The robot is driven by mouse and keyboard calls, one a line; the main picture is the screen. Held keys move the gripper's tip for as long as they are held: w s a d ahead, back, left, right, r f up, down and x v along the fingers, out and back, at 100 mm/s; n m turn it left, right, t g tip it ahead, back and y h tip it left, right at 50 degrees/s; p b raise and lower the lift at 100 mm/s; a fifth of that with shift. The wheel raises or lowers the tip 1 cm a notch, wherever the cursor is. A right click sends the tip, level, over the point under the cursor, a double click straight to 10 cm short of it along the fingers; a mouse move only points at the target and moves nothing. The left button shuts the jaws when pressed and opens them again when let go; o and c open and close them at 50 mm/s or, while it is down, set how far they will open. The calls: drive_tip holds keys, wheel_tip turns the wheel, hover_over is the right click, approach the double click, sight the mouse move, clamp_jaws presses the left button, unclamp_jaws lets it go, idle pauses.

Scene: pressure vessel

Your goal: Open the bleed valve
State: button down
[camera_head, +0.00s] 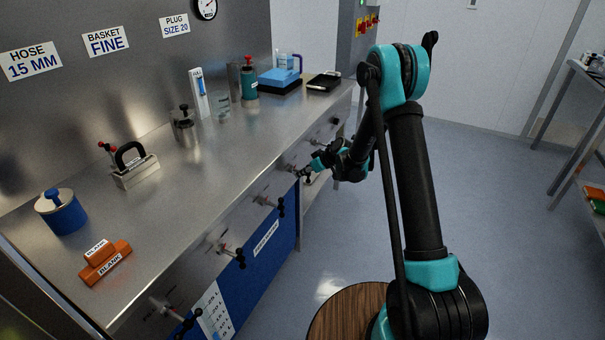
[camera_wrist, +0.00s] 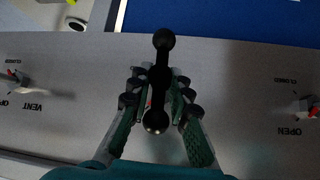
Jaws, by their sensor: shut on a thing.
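A black bar handle with ball ends (camera_wrist: 163,40) sits on the grey front panel in the wrist view. My gripper (camera_wrist: 160,88) is shut around the middle of this handle, one finger on each side. The bar stands nearly upright in the picture, slightly tilted. The valve's label and most of its stem are hidden behind my fingers, so I cannot read whether it is the bleed valve. In the head view my gripper (camera_head: 314,167) is at a handle on the bench's front panel, beyond the other near handles.
A valve marked VENT (camera_wrist: 15,82) is left in the wrist view; another with OPEN and CLOSED marks (camera_wrist: 308,108) is right. More handles (camera_head: 272,204) line the panel. The bench top (camera_head: 215,160) carries a blue pot (camera_head: 65,215) and orange blanks (camera_head: 105,262).

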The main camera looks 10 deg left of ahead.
drive_tip(key=shift+w+d+t, duration=0.3)
drive_tip(key=shift+w+t, duration=0.05)
drive_tip(key=shift+t, duration=0.15)
drive_tip(key=c, duration=1.6)
unclamp_jaws()
drive_tip(key=shift+s+r, duration=0.1)
drive_tip(key=shift+s, duration=0.05)
drive_tip(key=v, duration=1.1)
drive_tip(key=shift+s+d+r, duration=0.1)
drive_tip(key=shift+r, duration=0.3)
